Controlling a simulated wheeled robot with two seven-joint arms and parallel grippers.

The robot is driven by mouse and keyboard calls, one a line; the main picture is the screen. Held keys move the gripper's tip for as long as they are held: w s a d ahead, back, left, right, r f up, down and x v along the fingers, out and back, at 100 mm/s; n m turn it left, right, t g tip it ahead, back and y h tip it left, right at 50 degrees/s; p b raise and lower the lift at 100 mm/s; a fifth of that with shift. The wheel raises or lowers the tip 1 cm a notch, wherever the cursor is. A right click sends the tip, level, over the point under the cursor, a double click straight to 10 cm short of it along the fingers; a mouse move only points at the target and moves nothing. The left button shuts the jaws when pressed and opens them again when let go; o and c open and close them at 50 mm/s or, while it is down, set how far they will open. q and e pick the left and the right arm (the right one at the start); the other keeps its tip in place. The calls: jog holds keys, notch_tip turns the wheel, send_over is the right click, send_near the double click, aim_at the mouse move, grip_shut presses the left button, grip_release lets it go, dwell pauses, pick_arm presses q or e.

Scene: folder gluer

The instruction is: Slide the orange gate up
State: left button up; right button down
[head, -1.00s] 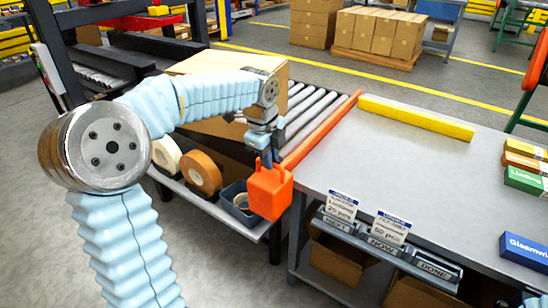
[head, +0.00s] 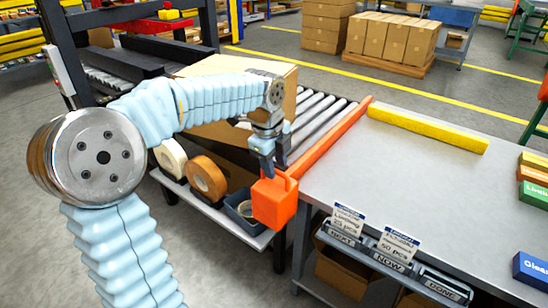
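A long orange bar (head: 333,138) lies along the edge between the roller conveyor and the grey table. At its near end hangs an orange block (head: 275,203) with a loop-like handle on top; I cannot tell which of these is the gate, or whether they are one piece. My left gripper (head: 267,168) points down at the top of the block, its fingertips at or just behind the handle. Whether the fingers are closed on it is hidden by the overlap. My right gripper is not in view.
A large cardboard box (head: 240,115) sits on the conveyor behind my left arm. Tape rolls (head: 207,176) and a dark bin (head: 240,213) stand on a shelf below. A yellow bar (head: 428,129) lies on the grey table (head: 400,175), whose middle is clear.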

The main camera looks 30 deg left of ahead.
pick_arm(q)
notch_tip(320, 180, up, 14)
jog(key=s+p, duration=0.1)
jog(key=s, duration=0.1)
jog(key=shift+s+f+p, duration=0.2)
jog(key=shift+s+p, duration=0.1)
jog(key=shift+s, duration=0.05)
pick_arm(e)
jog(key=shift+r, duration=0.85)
pick_arm(q)
jog(key=shift+a, duration=0.1)
